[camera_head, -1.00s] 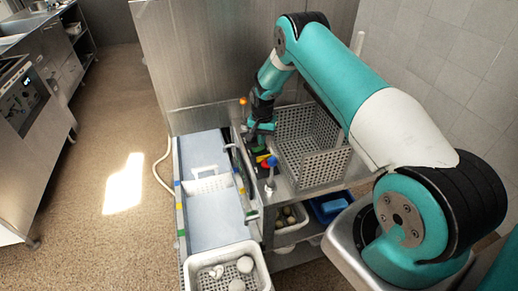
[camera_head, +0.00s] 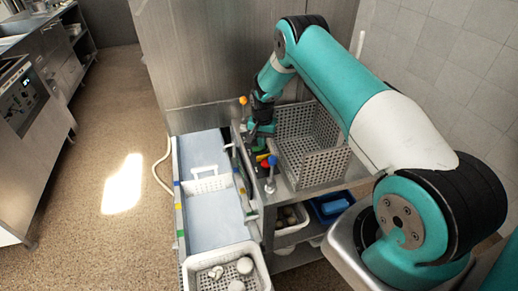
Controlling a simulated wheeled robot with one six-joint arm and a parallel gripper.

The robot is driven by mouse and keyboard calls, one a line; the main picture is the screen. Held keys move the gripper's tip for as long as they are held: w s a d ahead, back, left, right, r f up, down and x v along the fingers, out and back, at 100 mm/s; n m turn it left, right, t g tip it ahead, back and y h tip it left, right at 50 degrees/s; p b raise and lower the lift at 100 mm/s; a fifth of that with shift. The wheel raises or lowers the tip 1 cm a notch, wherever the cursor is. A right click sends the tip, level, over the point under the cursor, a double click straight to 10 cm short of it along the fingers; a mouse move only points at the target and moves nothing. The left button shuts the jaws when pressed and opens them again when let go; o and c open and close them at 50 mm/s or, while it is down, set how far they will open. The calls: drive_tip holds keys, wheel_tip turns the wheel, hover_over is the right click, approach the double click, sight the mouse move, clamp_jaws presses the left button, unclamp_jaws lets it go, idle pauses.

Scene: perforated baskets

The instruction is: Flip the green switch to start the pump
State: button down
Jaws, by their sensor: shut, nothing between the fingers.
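A small control area lies on the steel counter, left of the perforated grey basket (camera_head: 312,150). It shows a green part (camera_head: 261,145), which seems to be the green switch, with yellow and red parts (camera_head: 263,158) just in front of it. My gripper (camera_head: 256,138) points down at the green part from behind and is shut with nothing held. The fingertips are small and dark here, so I cannot tell whether they touch the switch or which way it is set.
An orange-knobbed lever (camera_head: 243,101) stands behind and a blue-knobbed lever (camera_head: 272,161) in front. A long pale-blue basin (camera_head: 212,222) with a white basket (camera_head: 210,184) lies to the left. A white crate (camera_head: 262,268) stands in front. Bins sit on the shelf below.

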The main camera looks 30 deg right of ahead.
drive_tip(key=shift+f+b, duration=0.45)
drive_tip(key=shift+f, duration=0.15)
drive_tip(key=shift+r, duration=0.2)
drive_tip(key=shift+r+p, duration=1.9)
drive_tip(key=shift+r, duration=1.5)
